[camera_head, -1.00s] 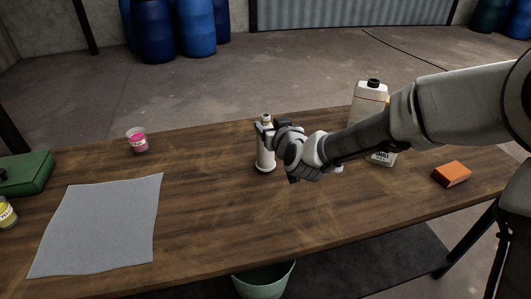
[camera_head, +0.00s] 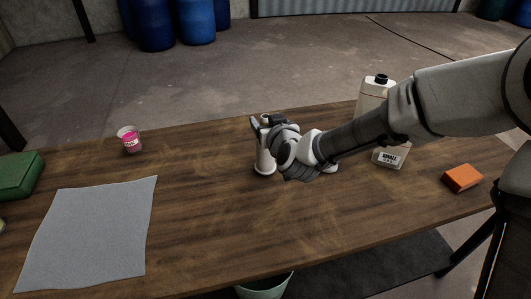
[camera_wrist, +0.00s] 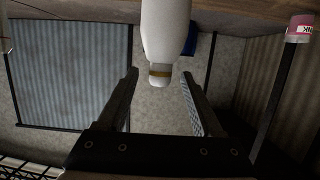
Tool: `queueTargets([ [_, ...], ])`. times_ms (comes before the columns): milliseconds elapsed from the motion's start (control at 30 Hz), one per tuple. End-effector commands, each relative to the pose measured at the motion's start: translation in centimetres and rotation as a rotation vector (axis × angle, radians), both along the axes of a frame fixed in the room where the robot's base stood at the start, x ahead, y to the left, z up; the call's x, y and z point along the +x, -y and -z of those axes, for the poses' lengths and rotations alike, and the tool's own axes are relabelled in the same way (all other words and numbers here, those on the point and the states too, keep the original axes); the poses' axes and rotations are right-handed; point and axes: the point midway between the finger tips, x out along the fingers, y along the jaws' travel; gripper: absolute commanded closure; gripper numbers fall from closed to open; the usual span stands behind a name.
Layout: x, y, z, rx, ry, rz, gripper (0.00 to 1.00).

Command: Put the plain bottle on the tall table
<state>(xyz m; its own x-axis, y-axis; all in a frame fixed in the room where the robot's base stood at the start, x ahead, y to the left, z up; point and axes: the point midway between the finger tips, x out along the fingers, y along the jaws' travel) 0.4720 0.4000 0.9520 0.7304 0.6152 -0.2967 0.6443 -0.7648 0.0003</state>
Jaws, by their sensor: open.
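The plain bottle (camera_head: 265,162) is white and stands upright on the wooden table (camera_head: 210,200). It carries no visible label, and my gripper partly hides its upper part in the head view. My gripper (camera_head: 261,121) is at the bottle's neck height. In the wrist view the bottle (camera_wrist: 166,35) reaches between the two open fingers (camera_wrist: 160,92), with its cap end toward the palm and a gap on both sides. I cannot tell from the views which surface the task calls the tall table.
A large labelled jug (camera_head: 375,97) stands behind my forearm, with an orange block (camera_head: 462,178) at the right. A pink-labelled cup (camera_head: 129,139), a grey cloth (camera_head: 90,235) and a green case (camera_head: 20,175) lie left. A bucket (camera_head: 264,287) is below the front edge.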

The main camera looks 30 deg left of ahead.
Motion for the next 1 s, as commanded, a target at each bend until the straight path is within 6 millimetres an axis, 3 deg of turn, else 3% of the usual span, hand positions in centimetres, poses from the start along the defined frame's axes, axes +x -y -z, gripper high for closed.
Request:
queueTargets([
  [300, -0.04, 0.0, 0.03, 0.0, 0.0, 0.0, 0.34],
  [667, -0.03, 0.0, 0.03, 0.001, 0.001, 0.0, 0.99],
  [1000, -0.02, -0.01, 0.02, 0.001, 0.001, 0.0, 1.0],
])
